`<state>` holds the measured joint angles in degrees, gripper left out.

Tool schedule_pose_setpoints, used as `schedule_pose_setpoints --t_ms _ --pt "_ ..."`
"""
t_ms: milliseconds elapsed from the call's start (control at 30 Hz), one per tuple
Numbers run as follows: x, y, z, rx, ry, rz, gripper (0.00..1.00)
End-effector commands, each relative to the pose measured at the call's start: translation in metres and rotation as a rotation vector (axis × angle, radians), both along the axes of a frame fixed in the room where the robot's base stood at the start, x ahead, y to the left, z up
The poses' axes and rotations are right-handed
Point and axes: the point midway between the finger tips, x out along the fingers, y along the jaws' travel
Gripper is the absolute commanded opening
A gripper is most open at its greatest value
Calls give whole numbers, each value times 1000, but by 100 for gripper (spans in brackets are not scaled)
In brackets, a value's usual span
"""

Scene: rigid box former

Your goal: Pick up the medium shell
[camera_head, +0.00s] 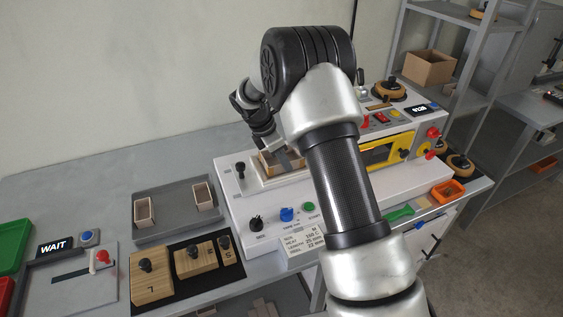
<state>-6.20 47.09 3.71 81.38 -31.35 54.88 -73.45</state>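An open-topped, tan box shell (270,167) sits in the recess on top of the white machine. It looks larger than the two narrow shells in the tray, a left one (145,212) and a right one (203,196). No size mark is readable on any shell, so I cannot tell for certain which is the medium one. My gripper (276,150) is above the machine recess, at the shell there. My arm and wrist hide part of this shell and the fingertips, so I cannot tell whether the fingers are open or touching it.
A grey tray (178,232) holds the two narrow shells. Wooden blocks with black knobs, including the L block (152,285), stand on a black mat in front. The white machine (240,215) has knobs and a card reading M. A WAIT display (54,246) is at left.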

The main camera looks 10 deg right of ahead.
Motion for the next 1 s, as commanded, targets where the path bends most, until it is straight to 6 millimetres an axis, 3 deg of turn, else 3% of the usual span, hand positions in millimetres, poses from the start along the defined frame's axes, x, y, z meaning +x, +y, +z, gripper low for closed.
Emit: schedule_pose_setpoints --t_ms 67,167,567,1000 --pt "0 0 1 0 0 0 12" --pt "0 0 1 0 0 0 0" --pt "1 0 6 0 -2 0 0" --pt "1 0 84 1 -3 -1 0"
